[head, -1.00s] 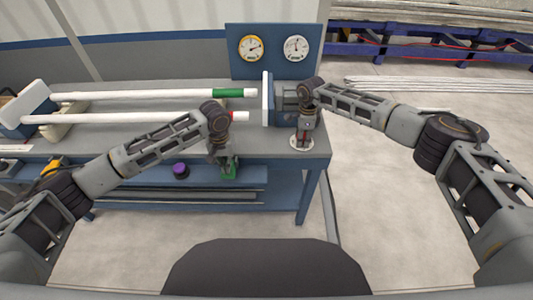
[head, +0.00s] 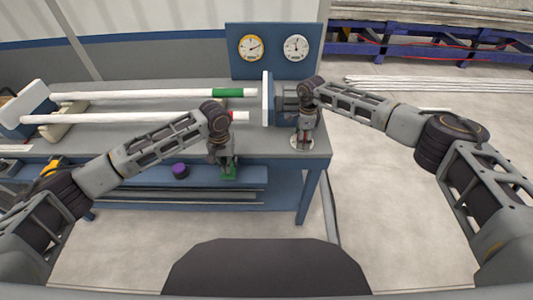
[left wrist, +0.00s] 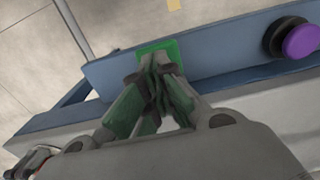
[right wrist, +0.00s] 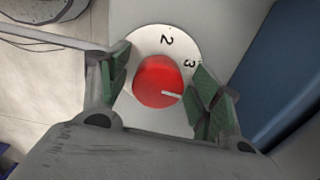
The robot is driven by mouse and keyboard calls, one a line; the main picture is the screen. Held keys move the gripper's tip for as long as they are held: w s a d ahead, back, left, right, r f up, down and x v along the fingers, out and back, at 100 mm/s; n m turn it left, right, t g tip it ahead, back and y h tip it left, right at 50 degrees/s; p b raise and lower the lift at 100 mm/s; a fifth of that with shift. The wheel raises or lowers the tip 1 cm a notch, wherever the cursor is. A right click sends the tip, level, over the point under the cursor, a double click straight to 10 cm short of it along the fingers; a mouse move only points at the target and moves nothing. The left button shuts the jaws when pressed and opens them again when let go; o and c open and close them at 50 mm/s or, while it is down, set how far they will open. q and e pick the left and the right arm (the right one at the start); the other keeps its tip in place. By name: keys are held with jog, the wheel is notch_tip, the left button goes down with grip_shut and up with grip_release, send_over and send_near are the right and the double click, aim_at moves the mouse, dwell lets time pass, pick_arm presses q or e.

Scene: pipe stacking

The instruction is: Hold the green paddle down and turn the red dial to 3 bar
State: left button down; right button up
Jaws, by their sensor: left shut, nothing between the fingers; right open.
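The green paddle (left wrist: 172,48) is on the blue front rail of the bench. My left gripper (left wrist: 158,64) is shut and empty, its fingertips over the paddle and seemingly against it; firm contact cannot be told. In the head view the paddle (head: 229,173) is partly hidden by the left gripper (head: 228,160). The red dial (right wrist: 157,80) sits on a white disc (right wrist: 150,114) marked 2 and 3. Its white mark points right and slightly down, clockwise past the 3. My right gripper (right wrist: 160,75) is open, with one finger on each side of the dial.
A yellow-rimmed gauge (head: 251,47) and a white gauge (head: 296,48) are on the blue panel (head: 273,70) behind the bench. A purple button (head: 180,170) is left of the paddle. Two white pipes lie along the bench, one with a green band (head: 228,92).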

jog(key=shift+r, duration=1.9)
jog(key=shift+m, duration=2.1)
jog(key=shift+m, duration=0.3)
jog(key=shift+m, duration=1.9)
jog(key=shift+m, duration=2.1)
